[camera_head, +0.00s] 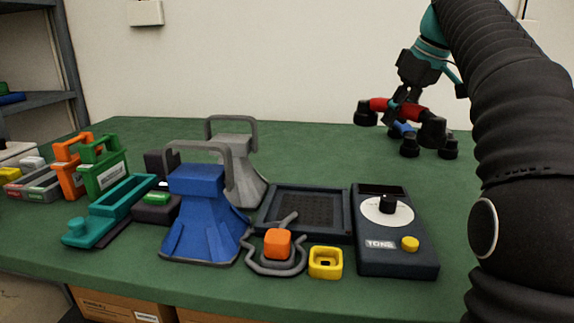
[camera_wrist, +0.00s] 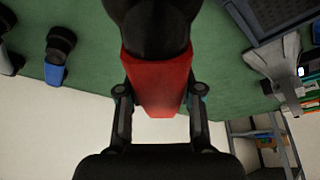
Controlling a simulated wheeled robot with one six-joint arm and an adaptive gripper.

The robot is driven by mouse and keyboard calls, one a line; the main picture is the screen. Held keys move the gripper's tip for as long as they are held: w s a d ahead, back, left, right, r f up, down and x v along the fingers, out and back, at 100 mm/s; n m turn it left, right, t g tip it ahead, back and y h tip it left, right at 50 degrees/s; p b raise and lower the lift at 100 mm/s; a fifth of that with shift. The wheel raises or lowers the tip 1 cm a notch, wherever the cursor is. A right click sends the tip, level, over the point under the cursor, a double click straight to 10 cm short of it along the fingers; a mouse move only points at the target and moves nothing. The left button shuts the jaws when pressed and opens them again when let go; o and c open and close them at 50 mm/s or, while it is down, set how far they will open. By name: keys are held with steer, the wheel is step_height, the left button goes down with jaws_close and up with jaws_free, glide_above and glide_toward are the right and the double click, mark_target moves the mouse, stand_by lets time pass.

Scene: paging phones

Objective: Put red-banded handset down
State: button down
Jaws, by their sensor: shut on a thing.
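My gripper (camera_head: 402,110) is shut on the red-banded handset (camera_head: 382,104), gripping it at its red middle. The handset has bulky black ends and is held level or slightly tilted, apparently above the back right of the green table (camera_head: 310,150). In the wrist view my gripper (camera_wrist: 160,95) has a finger on each side of the red band (camera_wrist: 160,80), with one black end beyond it. A blue-banded handset (camera_head: 403,128) with black ends lies below, partly hidden by the held one. It also shows in the wrist view (camera_wrist: 57,58).
A dark TONE box (camera_head: 391,240) with a dial, a dark tray (camera_head: 345,218), and blue (camera_head: 197,205) and grey horn-shaped units stand in front. A yellow socket (camera_head: 325,262) and orange block (camera_head: 277,243) are near the front edge. Table behind the tray is clear.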

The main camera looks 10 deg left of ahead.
steer(key=shift+a+f, duration=0.15)
steer(key=shift+f, duration=0.15)
steer(key=shift+n, duration=0.3)
steer(key=w+a+f, duration=0.1)
steer(key=a+f, duration=0.1)
steer(key=a, duration=0.1)
steer(key=w+a+f, duration=0.2)
steer(key=a+f, duration=0.1)
steer(key=a, duration=0.1)
steer(key=w+a+f+b, duration=0.1)
steer(key=w+a+f, duration=0.1)
steer(key=a, duration=0.1)
steer(key=shift+w+a+f, duration=0.25)
steer(key=shift+a+f, duration=0.05)
steer(key=shift+f+b, duration=0.85)
steer(key=shift+f, duration=1.15)
steer(key=shift+f, duration=0.15)
steer(key=c, duration=0.7)
jaws_free()
steer(key=shift+c, duration=0.2)
